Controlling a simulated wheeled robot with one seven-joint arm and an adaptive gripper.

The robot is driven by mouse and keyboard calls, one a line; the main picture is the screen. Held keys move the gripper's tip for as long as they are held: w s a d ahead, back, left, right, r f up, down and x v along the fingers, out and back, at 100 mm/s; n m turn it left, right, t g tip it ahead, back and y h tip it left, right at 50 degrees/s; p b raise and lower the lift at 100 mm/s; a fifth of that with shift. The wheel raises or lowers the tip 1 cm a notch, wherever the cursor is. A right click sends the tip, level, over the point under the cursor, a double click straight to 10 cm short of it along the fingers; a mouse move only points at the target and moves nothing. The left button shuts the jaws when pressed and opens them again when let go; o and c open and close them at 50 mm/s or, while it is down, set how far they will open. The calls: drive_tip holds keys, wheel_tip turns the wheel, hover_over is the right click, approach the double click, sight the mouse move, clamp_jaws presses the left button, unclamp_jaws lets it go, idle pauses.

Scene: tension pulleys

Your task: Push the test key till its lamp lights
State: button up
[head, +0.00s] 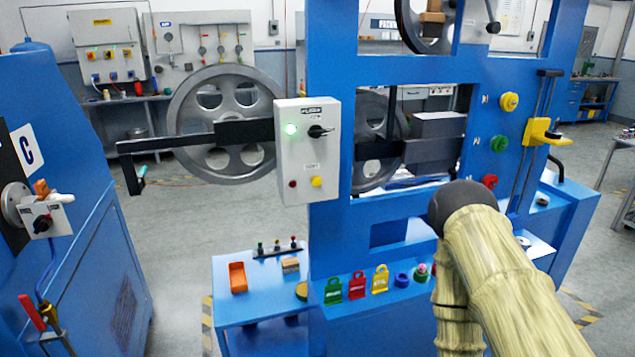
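A white control box (303,145) is fixed to the left upright of the blue machine frame. Below a small label, too small to read surely, are a dark red round lamp or button (292,184), not glowing, and a yellow round button (316,181). I cannot tell for certain which of these is the test key. Nothing touches the box. My sleeved arm is at the lower right, well apart from it. My gripper does not show.
The blue frame (334,60) holds spoked pulley wheels (228,160); a black bar (165,144) juts left of the box. Coloured padlock tags (333,291) line the lower ledge. A blue side table (262,309) bears small parts. The floor between the left cabinet and the frame is clear.

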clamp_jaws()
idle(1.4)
